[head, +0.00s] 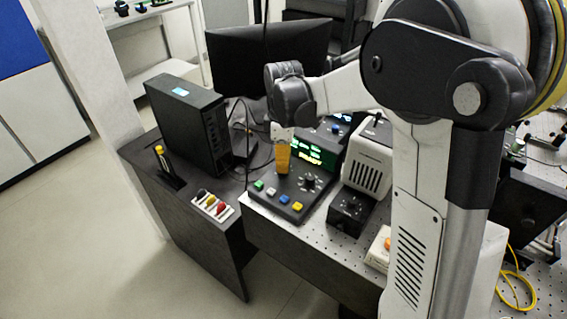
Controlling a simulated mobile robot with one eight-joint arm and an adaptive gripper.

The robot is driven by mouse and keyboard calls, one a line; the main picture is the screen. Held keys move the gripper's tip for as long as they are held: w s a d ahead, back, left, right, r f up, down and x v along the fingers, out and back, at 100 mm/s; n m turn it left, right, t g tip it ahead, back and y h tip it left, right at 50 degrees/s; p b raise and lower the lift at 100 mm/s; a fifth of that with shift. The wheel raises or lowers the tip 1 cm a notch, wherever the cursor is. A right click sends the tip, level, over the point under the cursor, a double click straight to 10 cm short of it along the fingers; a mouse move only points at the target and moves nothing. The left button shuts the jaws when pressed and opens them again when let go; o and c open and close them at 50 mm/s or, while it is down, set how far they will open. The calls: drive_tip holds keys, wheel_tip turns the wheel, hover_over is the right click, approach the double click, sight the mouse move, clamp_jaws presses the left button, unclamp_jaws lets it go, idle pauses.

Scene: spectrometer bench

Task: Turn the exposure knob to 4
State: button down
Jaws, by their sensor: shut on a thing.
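The black control box (292,207) stands on the perforated bench top. It has a green lit display (311,152) at its back and green, white, blue and yellow buttons along its front. A black knob (310,182) with dial marks shows to the right of my gripper; its label and setting are too small to read. My gripper (283,171) points down with its orange fingers at the left part of the box. It is shut on what seems to be another knob, which the fingers hide. I cannot tell which knob is exposure.
A black computer tower (188,120) and a dark monitor (268,52) stand behind left. A white vented instrument (367,160) and a small black box with a dial (351,210) stand close on the right. A tray of coloured items (213,207) lies at the left.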

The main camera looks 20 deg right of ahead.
drive_tip(key=shift+m, duration=0.3)
drive_tip(key=m+p, duration=0.1)
drive_tip(key=m, duration=0.2)
drive_tip(key=shift+m+p, duration=0.3)
drive_tip(key=m+p, duration=0.1)
drive_tip(key=m, duration=0.3)
drive_tip(key=shift+m, duration=0.3)
drive_tip(key=m+p, duration=0.1)
drive_tip(key=m, duration=0.3)
drive_tip(key=shift+m, duration=2.5)
drive_tip(key=c, duration=1.3)
unclamp_jaws()
drive_tip(key=shift+w, duration=0.1)
